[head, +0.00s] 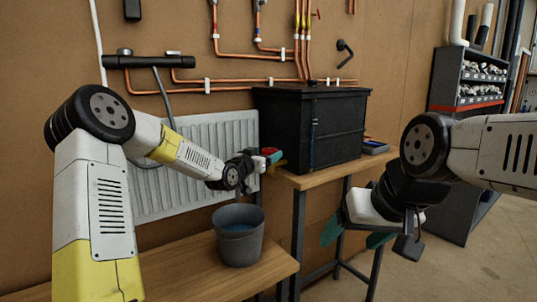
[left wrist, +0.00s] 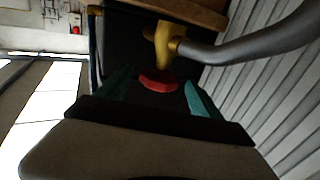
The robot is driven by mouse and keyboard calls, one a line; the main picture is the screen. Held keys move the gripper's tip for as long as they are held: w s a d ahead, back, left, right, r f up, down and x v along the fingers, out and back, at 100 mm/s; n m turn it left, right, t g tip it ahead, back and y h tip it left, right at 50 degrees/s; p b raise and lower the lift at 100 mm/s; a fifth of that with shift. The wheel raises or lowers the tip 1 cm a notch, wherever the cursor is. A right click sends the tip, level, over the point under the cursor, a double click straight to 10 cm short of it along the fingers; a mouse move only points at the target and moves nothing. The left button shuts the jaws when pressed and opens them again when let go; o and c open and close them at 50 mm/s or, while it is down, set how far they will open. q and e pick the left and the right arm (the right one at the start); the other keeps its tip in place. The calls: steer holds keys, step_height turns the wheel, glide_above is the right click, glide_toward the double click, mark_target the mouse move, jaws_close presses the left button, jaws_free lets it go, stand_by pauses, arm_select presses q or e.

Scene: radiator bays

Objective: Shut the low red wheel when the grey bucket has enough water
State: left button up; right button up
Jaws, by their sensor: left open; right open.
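The low red wheel (left wrist: 158,81) sits on a brass valve (left wrist: 165,46) in the left wrist view. In the head view a small part of the red wheel (head: 268,151) shows at the tip of my left arm. My left gripper (head: 264,159) is open, with its teal fingers on either side of the wheel; whether they touch it I cannot tell. The grey bucket (head: 239,246) stands upright below, with bluish water (head: 238,227) visible inside, a little below the rim. My right gripper (head: 354,238) is open and empty, away to the right.
The bucket stands near the right end of a low wooden bench (head: 190,272). A white radiator (head: 195,130) is behind it. A black tank (head: 310,125) stands on a higher table (head: 318,175). Copper pipes (head: 255,48) run on the wall, with shelves (head: 470,85) at right.

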arm_select(q)
steer(key=shift+w+d, duration=0.3)
steer(key=shift+w, duration=0.25)
steer(key=c, duration=1.4)
steer(key=shift+d, duration=0.1)
